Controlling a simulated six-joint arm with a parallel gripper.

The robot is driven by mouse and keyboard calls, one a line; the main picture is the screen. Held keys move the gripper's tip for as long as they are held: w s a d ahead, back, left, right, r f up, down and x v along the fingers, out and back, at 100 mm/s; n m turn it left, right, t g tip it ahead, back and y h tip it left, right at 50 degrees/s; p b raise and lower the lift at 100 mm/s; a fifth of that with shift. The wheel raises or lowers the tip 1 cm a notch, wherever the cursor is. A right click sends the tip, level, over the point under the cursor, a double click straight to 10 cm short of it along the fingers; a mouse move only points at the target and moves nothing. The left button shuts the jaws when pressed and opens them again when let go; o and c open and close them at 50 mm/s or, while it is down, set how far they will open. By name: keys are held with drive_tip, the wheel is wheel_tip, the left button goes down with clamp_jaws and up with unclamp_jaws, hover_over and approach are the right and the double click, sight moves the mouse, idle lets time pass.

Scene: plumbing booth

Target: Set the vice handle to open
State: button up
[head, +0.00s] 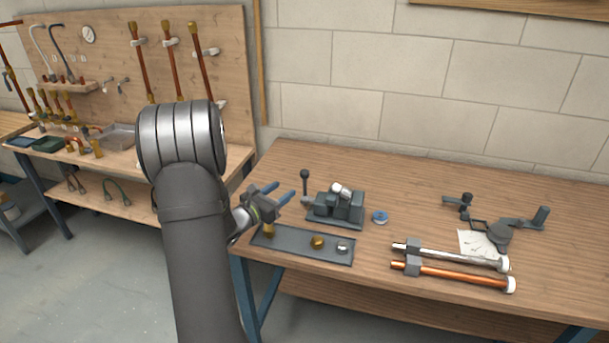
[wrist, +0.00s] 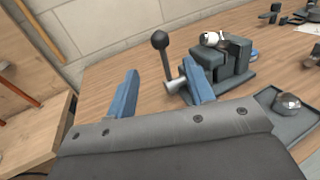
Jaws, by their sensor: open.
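The vice (head: 340,207) is a dark grey block on the wooden bench, with a shiny fitting (head: 341,190) at its top. Its handle (head: 305,184) is a dark lever with a ball end, standing roughly upright at the vice's left side. In the wrist view the handle (wrist: 163,58) rises from a light shaft, and the vice (wrist: 222,62) is to its right. My gripper (head: 281,193) is open and empty, just left of the handle. In the wrist view the handle appears between and beyond the blue fingertips of my gripper (wrist: 160,82); I see no contact.
A dark tray (head: 285,242) with brass and silver fittings lies in front of the vice. A blue ring (head: 380,217) is right of it. Silver and copper pipes (head: 455,272) lie at the front right. A dark pipe tool (head: 499,232) and paper sit farther right. The bench behind is clear.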

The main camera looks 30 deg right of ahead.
sight(302, 176)
drive_tip(key=x, duration=1.1)
drive_tip(key=shift+d, duration=0.3)
clamp_jaws()
